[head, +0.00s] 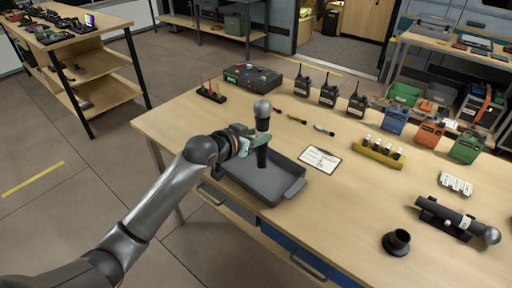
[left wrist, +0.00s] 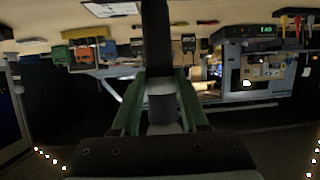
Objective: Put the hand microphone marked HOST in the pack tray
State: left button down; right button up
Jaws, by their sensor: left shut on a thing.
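A black hand microphone (head: 262,155) with a silver ball head stands upright in my left gripper (head: 252,144), head up. It is over the dark grey pack tray (head: 289,197); I cannot tell whether its lower end touches the tray floor. In the left wrist view, the green fingers of my left gripper (left wrist: 161,100) are shut on the dark microphone body (left wrist: 157,45), which has a pale band. No HOST marking is readable on it. A second black microphone (head: 445,216) lies on the table at the right. My right gripper is out of view.
Several radios (head: 328,92), coloured pouches (head: 429,134) and a black control box (head: 252,77) stand at the back. A black cup-shaped stand (head: 397,242) is near the front right.

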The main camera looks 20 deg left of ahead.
pick_arm(q)
jog(key=shift+w+a+f, duration=0.25)
jog(key=shift+w+f, duration=0.15)
jog(key=shift+f, duration=0.1)
jog(key=shift+w+a+f, duration=0.25)
jog(key=shift+w+f, duration=0.1)
jog(key=shift+f, duration=0.1)
jog(key=shift+w+f, duration=0.1)
jog(key=shift+f, duration=1.5)
jog(key=shift+f, duration=0.2)
jog(key=shift+c, duration=2.1)
grip_release()
